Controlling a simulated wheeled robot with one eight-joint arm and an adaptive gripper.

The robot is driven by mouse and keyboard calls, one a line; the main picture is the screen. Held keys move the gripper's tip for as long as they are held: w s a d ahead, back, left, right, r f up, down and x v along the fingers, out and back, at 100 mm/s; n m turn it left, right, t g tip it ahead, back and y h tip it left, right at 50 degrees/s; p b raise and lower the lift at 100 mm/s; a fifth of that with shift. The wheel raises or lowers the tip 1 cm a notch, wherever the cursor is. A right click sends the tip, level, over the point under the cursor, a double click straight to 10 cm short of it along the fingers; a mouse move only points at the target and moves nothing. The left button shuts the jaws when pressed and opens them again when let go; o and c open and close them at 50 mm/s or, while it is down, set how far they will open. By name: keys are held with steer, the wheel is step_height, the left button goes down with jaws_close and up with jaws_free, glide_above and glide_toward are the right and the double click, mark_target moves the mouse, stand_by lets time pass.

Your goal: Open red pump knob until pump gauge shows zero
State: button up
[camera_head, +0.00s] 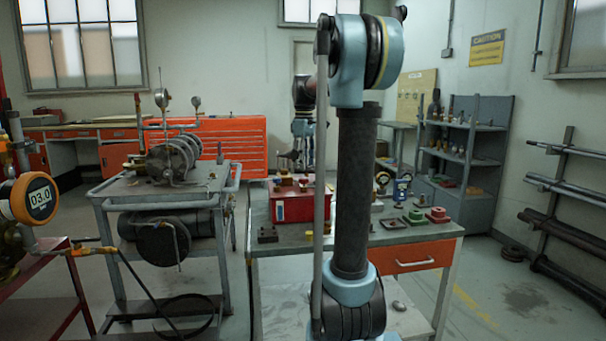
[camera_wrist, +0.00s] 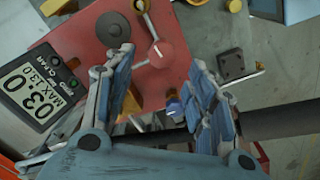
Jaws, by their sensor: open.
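In the wrist view a small red round knob (camera_wrist: 160,54) with a pale line on its face sits over a red pump box (camera_wrist: 90,40). My gripper (camera_wrist: 162,72) is open, with a blue-padded finger to either side of the knob in the picture. I cannot tell whether either finger touches it. A dark digital display (camera_wrist: 42,88) at the left of this view reads 03.0. In the head view the red box (camera_head: 293,205) stands on the middle table, and my gripper (camera_head: 290,160) is small and dark above it. An orange-ringed round gauge (camera_head: 37,200) at far left reads 03.0.
A metal cart with a pump (camera_head: 172,158) stands left. Shelves (camera_head: 465,145) stand at the back right.

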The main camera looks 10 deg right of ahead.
mark_target(304, 178)
step_height(304, 178, up, 6)
steer(key=shift+r, duration=0.15)
stand_by(0.4)
steer(key=s+d+f+m, duration=0.1)
steer(key=s+f+m, duration=0.2)
steer(key=s+f, duration=0.6)
steer(key=s+f+m, duration=0.2)
steer(key=s+f, duration=0.3)
steer(key=s, duration=0.7)
steer(key=s+a+f+m+t, duration=0.1)
steer(key=s+f+m, duration=0.4)
steer(key=s+f, duration=0.9)
step_height(304, 178, down, 4)
steer(key=shift+s+t, duration=0.2)
steer(key=shift+t, duration=0.4)
steer(key=shift+a, duration=0.1)
